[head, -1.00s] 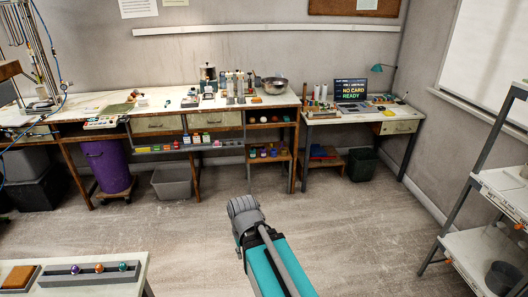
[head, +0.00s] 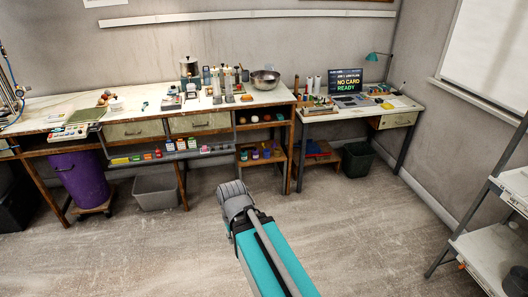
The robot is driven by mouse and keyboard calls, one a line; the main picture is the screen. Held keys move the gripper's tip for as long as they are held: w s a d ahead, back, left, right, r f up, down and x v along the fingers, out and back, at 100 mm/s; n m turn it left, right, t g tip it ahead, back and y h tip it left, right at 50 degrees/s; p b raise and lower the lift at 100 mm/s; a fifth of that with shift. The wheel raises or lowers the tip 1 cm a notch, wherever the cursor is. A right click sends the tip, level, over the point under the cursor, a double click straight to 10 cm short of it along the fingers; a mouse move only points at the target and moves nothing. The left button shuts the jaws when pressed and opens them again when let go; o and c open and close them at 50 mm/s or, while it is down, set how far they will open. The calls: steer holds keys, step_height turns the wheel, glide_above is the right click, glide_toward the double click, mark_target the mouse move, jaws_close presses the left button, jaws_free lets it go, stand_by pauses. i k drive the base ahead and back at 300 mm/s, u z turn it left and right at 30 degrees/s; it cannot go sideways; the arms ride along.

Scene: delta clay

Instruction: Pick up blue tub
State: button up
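Several small coloured tubs (head: 260,154) stand in a row on the low wooden shelf under the right end of the long workbench. At least one looks blue or purple, but they are too small to tell which is the blue tub. Part of my own teal and grey arm rises from the bottom centre of the head view, well short of the bench. My gripper is not in view.
The long workbench (head: 62,112) carries a steel bowl (head: 265,80) and bottles. Below it are a purple bin (head: 82,178) and a grey bin (head: 156,191). A desk with a laptop (head: 345,82) stands right; a shelf rack (head: 497,200) is at far right. The floor between is clear.

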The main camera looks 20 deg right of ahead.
mark_target(266, 154)
steer(key=i, duration=1.3)
steer(key=z, duration=0.6)
steer(key=i, duration=0.55)
steer(key=u, duration=0.25)
